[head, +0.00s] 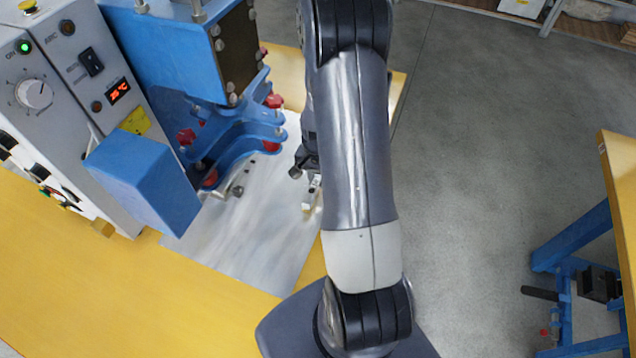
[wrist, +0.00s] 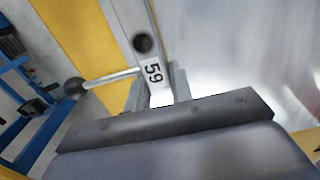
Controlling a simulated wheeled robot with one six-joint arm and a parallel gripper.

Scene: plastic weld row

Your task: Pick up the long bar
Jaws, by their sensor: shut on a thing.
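The long bar (wrist: 148,58) is a narrow, light metal strip with a dark round spot and a label reading 59. In the wrist view it runs from the top edge down between the fingers of my gripper (wrist: 158,90). My gripper is shut on the bar. A thin rod with a dark ball knob (wrist: 75,88) sticks out to the left beside the bar; I cannot tell whether it is joined to it. In the head view my arm hides most of my gripper (head: 311,182), and only a short pale piece of the bar (head: 308,201) shows over the metal sheet.
A shiny metal sheet (head: 245,235) lies on the yellow table (head: 60,270). A blue clamp press (head: 235,140) with red knobs and a grey control box (head: 55,75) stand left of my arm. Open grey floor (head: 480,150) and another yellow-topped bench (head: 620,165) are at right.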

